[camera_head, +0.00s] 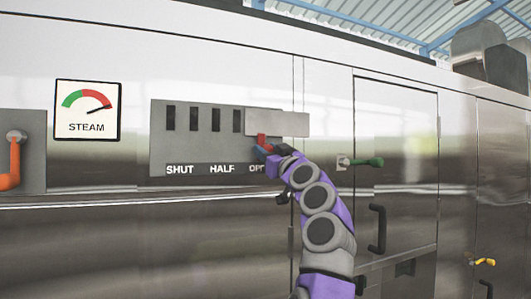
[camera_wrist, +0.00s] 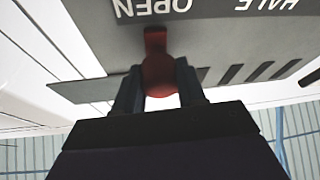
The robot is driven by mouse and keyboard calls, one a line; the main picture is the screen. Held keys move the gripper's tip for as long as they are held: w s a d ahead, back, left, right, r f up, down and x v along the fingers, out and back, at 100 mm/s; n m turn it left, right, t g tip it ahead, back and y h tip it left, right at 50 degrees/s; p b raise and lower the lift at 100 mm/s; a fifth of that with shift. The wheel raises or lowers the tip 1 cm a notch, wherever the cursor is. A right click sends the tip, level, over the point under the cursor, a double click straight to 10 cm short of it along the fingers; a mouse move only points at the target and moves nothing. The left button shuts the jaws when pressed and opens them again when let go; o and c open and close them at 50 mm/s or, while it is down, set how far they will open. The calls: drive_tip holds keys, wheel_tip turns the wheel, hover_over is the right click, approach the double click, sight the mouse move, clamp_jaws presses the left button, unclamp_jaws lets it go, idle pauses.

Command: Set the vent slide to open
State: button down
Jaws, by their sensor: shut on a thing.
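The vent panel (camera_head: 200,144) is a grey plate with dark slots and the labels SHUT, HALF and OPEN. Its slide plate (camera_head: 285,124) sits at the right end and sticks out past the panel's right edge. A red handle (camera_head: 262,141) hangs from the slide, above the OPEN label, which my arm partly hides. My gripper (camera_head: 266,150) is shut on this handle. In the wrist view, which is upside down, the red handle (camera_wrist: 158,75) stands between my two fingers (camera_wrist: 160,88), in line with the word OPEN (camera_wrist: 152,8).
A steam gauge (camera_head: 88,110) hangs left of the panel, its needle in the red part. An orange lever (camera_head: 14,165) is at the far left.

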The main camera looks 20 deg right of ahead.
drive_tip(key=c, duration=1.1)
unclamp_jaws()
drive_tip(key=o, duration=0.4)
drive_tip(key=shift+d, duration=0.45)
drive_tip(key=shift+o, duration=0.2)
drive_tip(key=shift+s+a+f, duration=0.15)
drive_tip(key=b+v, duration=0.7)
drive_tip(key=v, duration=1)
drive_tip(key=shift+d+b, duration=0.2)
drive_tip(key=shift+b, duration=0.15)
drive_tip(key=shift+f, duration=0.1)
